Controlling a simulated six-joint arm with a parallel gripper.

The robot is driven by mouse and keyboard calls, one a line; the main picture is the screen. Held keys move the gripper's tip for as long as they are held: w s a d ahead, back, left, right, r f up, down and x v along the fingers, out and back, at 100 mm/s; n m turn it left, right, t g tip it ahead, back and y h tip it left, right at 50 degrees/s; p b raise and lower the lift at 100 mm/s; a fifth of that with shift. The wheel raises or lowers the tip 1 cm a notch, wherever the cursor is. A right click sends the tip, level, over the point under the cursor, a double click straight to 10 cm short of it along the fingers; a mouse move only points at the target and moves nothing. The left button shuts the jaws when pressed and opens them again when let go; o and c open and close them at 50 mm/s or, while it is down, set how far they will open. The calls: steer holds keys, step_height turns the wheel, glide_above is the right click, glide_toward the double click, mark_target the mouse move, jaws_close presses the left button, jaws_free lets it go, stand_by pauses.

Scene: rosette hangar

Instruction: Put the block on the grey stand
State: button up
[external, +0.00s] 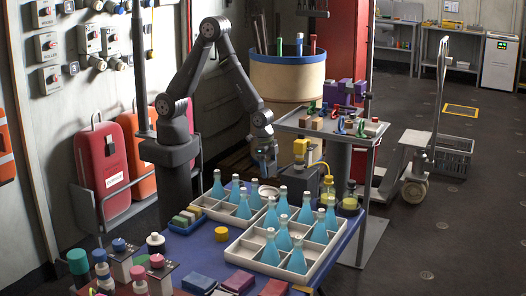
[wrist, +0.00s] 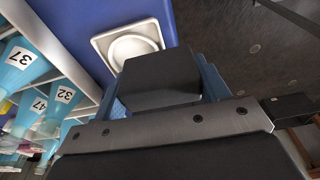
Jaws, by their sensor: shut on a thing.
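My gripper (external: 266,168) hangs above the far part of the blue table, beyond the bottle crates. In the wrist view its blue-grey fingers (wrist: 160,90) are shut on a dark block (wrist: 158,76). In the external view the block is hard to make out against the gripper. A pale grey square piece with a round centre (wrist: 126,44), which looks like the stand, lies on the blue surface just past the block in the wrist view; the block's edge overlaps its lower part there. It also shows below my gripper in the external view (external: 266,188), partly hidden by bottles.
White divided crates (external: 250,262) with several blue bottles stand close by. A dark box (external: 308,180) with a yellow cable and yellow-lidded jars (external: 348,203) are to the right. A grey side table (external: 330,127) with small items stands behind. A wide drum (external: 289,85) stands farther back.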

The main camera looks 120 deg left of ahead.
step_height(320, 180, up, 16)
steer(key=w+d+r+m, duration=0.15)
steer(key=w+d, duration=0.35)
steer(key=d, duration=0.5)
steer(key=w+d+m, duration=0.3)
steer(key=w+d, duration=0.1)
steer(key=d, duration=0.7)
steer(key=m+h, duration=0.2)
steer(key=m, duration=0.5)
glide_above(200, 263)
steer(key=s+a, duration=0.2)
steer(key=f, duration=0.1)
steer(key=s+d+m+g, duration=0.1)
steer(key=s+d+m, duration=0.1)
steer(key=s+d, duration=0.55)
step_height(200, 263, down, 11)
steer(key=w+d, duration=0.2)
steer(key=w+a+f, duration=0.1)
steer(key=w+f, duration=0.1)
steer(key=w, duration=0.1)
steer(key=w+f, duration=0.2)
steer(key=w, duration=0.1)
steer(key=w+a+f, duration=0.1)
steer(key=w+f, duration=0.2)
steer(key=shift+w+a, duration=0.25)
steer(key=shift+a, duration=0.1)
steer(key=shift+w+a+f, duration=0.2)
steer(key=shift+w+f, duration=0.15)
steer(key=shift+w, duration=0.3)
steer(key=shift+f, duration=1.9)
